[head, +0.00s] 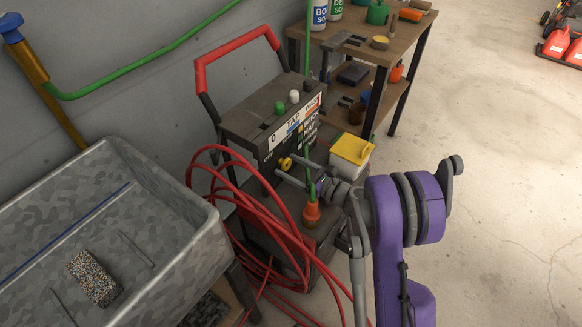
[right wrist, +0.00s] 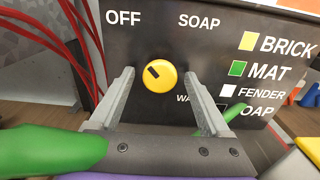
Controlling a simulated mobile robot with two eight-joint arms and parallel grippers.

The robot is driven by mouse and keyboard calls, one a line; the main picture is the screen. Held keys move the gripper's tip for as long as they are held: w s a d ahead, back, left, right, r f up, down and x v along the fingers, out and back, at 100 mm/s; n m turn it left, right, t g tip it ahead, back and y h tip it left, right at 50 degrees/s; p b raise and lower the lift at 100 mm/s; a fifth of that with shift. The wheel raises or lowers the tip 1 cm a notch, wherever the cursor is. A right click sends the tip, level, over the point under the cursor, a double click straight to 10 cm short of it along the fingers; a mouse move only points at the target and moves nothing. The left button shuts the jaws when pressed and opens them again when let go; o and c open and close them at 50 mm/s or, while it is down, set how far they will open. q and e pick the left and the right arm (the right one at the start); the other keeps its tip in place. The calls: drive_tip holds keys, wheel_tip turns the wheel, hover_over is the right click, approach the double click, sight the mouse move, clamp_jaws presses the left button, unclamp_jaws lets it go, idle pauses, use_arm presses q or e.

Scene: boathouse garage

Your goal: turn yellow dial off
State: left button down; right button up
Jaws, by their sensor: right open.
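The yellow dial (head: 285,163) is on the dark front panel of the wash machine (head: 246,122). In the right wrist view the dial (right wrist: 160,77) is round, and its dark mark points up and left, toward the OFF label (right wrist: 123,18). A SOAP label (right wrist: 199,21) is at upper right; a label starting "WA" at lower right is partly hidden by a finger. My right gripper (head: 288,168) is open, with one finger on each side of the dial; I cannot tell whether either touches it. My left gripper is not in view.
Red hose (head: 215,150) loops left of the machine. An orange bottle with a green top (head: 311,212) stands below my right gripper. A white bin with a yellow lid (head: 350,160) is to the right, a grey basin (head: 170,190) to the left.

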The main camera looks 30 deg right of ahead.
clamp_jaws()
drive_tip(key=shift+n, duration=0.8)
unclamp_jaws()
drive_tip(key=p+v, duration=0.1)
drive_tip(key=v, duration=0.9)
drive_tip(key=shift+s+d, duration=0.15)
drive_tip(key=shift+s, duration=0.2)
